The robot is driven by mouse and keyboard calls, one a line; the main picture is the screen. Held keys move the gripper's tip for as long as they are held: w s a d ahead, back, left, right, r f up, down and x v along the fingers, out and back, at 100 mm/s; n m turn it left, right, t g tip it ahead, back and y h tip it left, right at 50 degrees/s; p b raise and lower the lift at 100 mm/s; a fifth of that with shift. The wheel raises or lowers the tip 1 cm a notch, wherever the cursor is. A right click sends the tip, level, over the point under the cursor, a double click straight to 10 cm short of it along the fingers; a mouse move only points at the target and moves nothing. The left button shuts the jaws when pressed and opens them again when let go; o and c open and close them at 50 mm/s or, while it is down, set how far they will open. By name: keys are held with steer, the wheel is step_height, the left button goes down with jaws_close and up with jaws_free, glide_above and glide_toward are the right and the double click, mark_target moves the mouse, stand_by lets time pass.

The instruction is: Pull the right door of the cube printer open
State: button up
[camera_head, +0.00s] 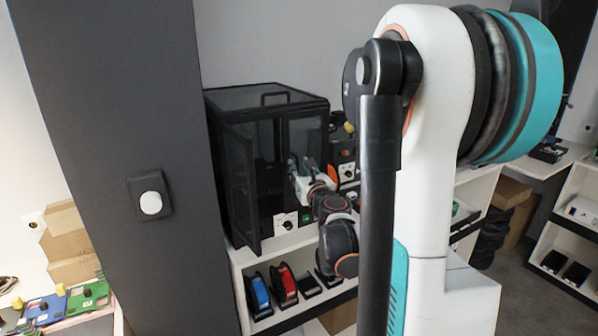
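The cube printer (265,101) is a black enclosure with dark see-through panels, standing on a white shelf unit left of the middle. Its left door (240,190) stands swung out toward the viewer. Its right door (306,136) is at the front right and looks closed or nearly so, with its lower part hidden by my arm. My gripper (293,166) is at the front of the printer, by the inner edge of the right door. It is too small to tell whether the fingers are open or touch the door or its handle.
A dark grey column (130,110) with a white button (150,203) stands left of the printer. The shelf (270,256) below holds blue and red spools. A black and orange machine (345,160) stands close on the printer's right. Floor shows at the right.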

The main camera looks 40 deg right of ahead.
steer(key=shift+w+d, duration=0.25)
steer(key=shift+w, duration=0.25)
jaws_close()
steer(key=s+d+n+y, duration=0.8)
steer(key=s+d+y, duration=0.3)
steer(key=d+y, duration=0.2)
steer(key=shift+s+d+r+n+t, duration=0.3)
steer(key=shift+s+d+n, duration=0.1)
steer(key=shift+d, duration=0.85)
